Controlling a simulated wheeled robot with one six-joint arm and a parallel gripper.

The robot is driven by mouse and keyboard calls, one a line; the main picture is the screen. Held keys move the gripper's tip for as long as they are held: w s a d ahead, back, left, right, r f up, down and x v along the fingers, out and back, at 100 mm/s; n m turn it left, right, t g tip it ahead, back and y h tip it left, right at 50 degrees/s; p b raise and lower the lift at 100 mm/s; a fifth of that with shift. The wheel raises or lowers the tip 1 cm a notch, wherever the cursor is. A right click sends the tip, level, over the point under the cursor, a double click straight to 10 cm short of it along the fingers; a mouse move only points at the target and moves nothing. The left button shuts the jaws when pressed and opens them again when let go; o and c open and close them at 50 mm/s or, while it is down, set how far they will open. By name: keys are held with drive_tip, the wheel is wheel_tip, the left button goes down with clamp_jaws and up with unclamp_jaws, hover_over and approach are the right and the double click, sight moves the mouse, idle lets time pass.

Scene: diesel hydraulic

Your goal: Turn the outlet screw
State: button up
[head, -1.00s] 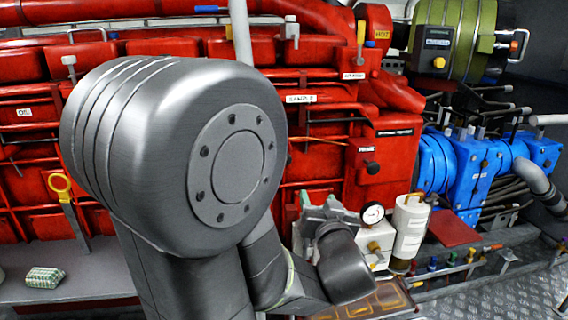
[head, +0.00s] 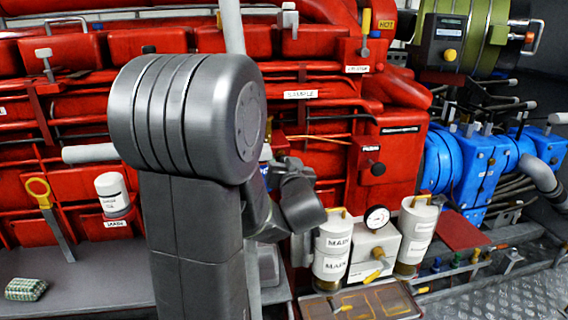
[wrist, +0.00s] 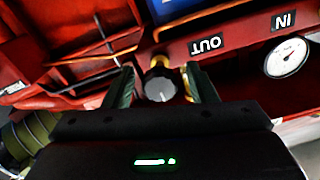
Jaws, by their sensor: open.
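In the wrist view, a dark round knob with a pale face (wrist: 159,85) sits on a brass stem close to the upside-down OUT label (wrist: 206,45). I take it to be the outlet screw. My gripper (wrist: 163,83) is open, with one finger to the left of the knob and one to its right. A gap shows beside the knob; I cannot tell whether either finger touches it. A brass piece shows just inside the right finger. In the head view my own arm hides the gripper's fingers and the knob.
A pressure gauge (wrist: 287,57) and an IN label (wrist: 283,20) lie right of the knob in the wrist view. In the head view, white canisters (head: 332,246) (head: 415,232) flank a gauge box (head: 375,252). Red engine pipes (wrist: 95,45) run close by.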

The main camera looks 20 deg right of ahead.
drive_tip(key=shift+c, duration=0.4)
drive_tip(key=c, duration=0.9)
